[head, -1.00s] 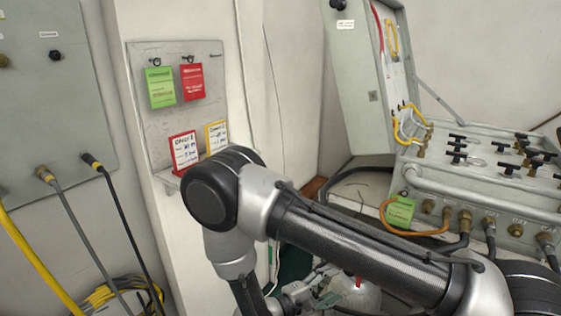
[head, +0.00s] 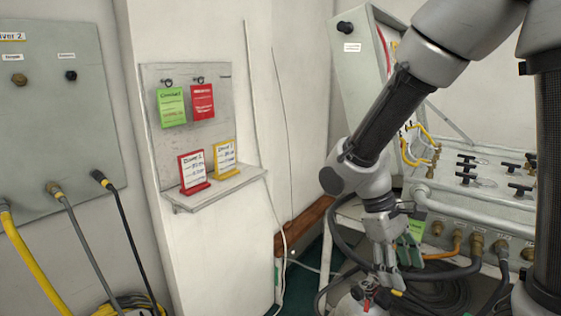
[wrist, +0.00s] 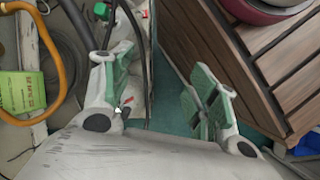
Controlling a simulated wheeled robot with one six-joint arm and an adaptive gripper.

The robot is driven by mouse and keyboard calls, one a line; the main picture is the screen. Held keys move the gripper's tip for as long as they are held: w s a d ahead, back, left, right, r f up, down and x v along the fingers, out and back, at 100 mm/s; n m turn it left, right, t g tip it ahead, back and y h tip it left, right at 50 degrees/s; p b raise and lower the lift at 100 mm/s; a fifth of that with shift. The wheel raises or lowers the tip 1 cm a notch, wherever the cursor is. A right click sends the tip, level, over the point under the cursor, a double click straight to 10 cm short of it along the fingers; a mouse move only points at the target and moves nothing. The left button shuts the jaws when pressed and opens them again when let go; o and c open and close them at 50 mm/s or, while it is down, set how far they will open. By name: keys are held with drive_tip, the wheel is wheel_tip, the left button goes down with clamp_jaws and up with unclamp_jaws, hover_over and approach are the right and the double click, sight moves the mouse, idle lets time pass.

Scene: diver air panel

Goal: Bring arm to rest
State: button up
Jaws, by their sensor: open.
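My gripper (head: 396,262) hangs pointing down at the lower right of the head view, in front of the air panel (head: 470,205). Its two green-padded fingers also show in the wrist view (wrist: 160,105), spread apart with nothing between them. Below and between them the wrist view shows dark hoses and green floor. My forearm slopes from the upper right down to the wrist and hides part of the panel and its open lid (head: 362,90).
A board at the left holds a green tag (head: 171,107) and a red tag (head: 202,102). Its shelf (head: 225,187) bears a red-framed card (head: 193,172) and a yellow-framed card (head: 226,159). Hoses hang from the left wall panel (head: 60,110). A wooden thing (wrist: 235,60) lies close to my gripper.

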drive_tip(key=s+d+r+m+t+y, duration=0.2)
drive_tip(key=d+r, duration=0.3)
drive_tip(key=r, duration=0.3)
drive_tip(key=s+d+r+m+t+y, duration=0.2)
drive_tip(key=d+r+m+t, duration=0.3)
drive_tip(key=r, duration=0.3)
drive_tip(key=shift+s+d+t, duration=0.3)
drive_tip(key=shift+s+d, duration=0.35)
drive_tip(key=shift+s, duration=0.25)
